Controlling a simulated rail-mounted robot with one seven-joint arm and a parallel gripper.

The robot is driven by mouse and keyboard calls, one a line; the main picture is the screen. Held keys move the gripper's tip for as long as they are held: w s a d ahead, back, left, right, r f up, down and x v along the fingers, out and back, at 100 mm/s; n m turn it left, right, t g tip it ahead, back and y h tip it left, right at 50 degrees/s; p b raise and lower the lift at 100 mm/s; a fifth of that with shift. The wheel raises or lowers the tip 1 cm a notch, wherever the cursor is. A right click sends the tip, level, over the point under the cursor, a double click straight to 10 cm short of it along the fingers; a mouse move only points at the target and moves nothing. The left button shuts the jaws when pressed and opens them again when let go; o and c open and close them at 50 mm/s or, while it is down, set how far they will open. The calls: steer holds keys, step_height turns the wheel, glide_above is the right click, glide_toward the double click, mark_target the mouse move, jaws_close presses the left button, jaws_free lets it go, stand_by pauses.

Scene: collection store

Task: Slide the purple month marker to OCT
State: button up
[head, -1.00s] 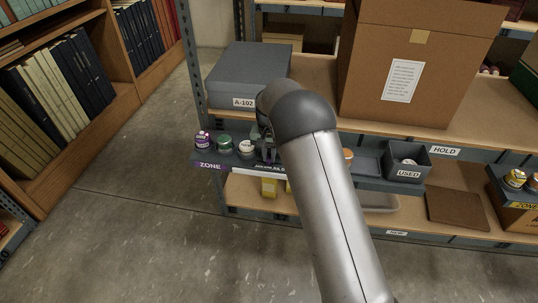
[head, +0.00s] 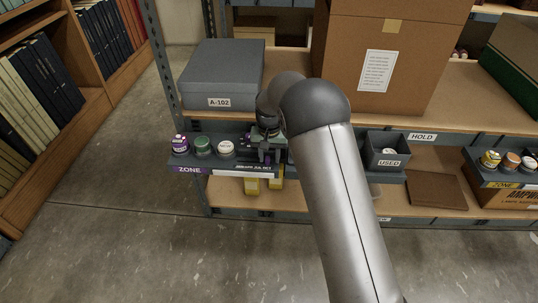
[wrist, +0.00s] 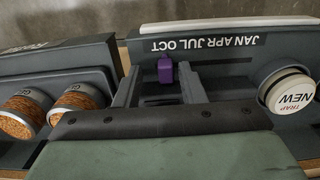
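The purple month marker (wrist: 165,69) stands on the dark rail in the wrist view, in line with OCT, the leftmost word of the upside-down month strip (wrist: 205,45). My gripper (wrist: 158,82) is open, with one finger on each side of the marker. In the head view my gripper (head: 265,150) is at the tray's front, over the OCT end of the strip (head: 252,167), and the marker is hard to make out.
A white-lidded jar marked NEW (wrist: 290,92) stands right of my gripper in the wrist view. Orange-topped jars (wrist: 25,115) sit at left. In the head view, a purple-labelled jar (head: 180,144), a green jar (head: 202,146) and the USED bin (head: 386,150) share the shelf front.

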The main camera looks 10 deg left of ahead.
mark_target(269, 158)
steer(key=shift+r, duration=0.1)
step_height(269, 158, up, 17)
steer(key=p, duration=0.2)
stand_by(0.3)
steer(key=shift+r, duration=0.1)
steer(key=s+d+r+p, duration=0.9)
steer(key=s+d+r, duration=0.45)
steer(key=s, duration=0.25)
steer(key=s+d+p, duration=0.2)
steer(key=s+d, duration=0.1)
steer(key=s, duration=0.6)
steer(key=s+d+p, duration=0.2)
steer(key=s+d, duration=0.1)
steer(key=s, duration=0.6)
steer(key=shift+s+d+f, duration=0.4)
steer(key=shift+f, duration=0.05)
stand_by(0.5)
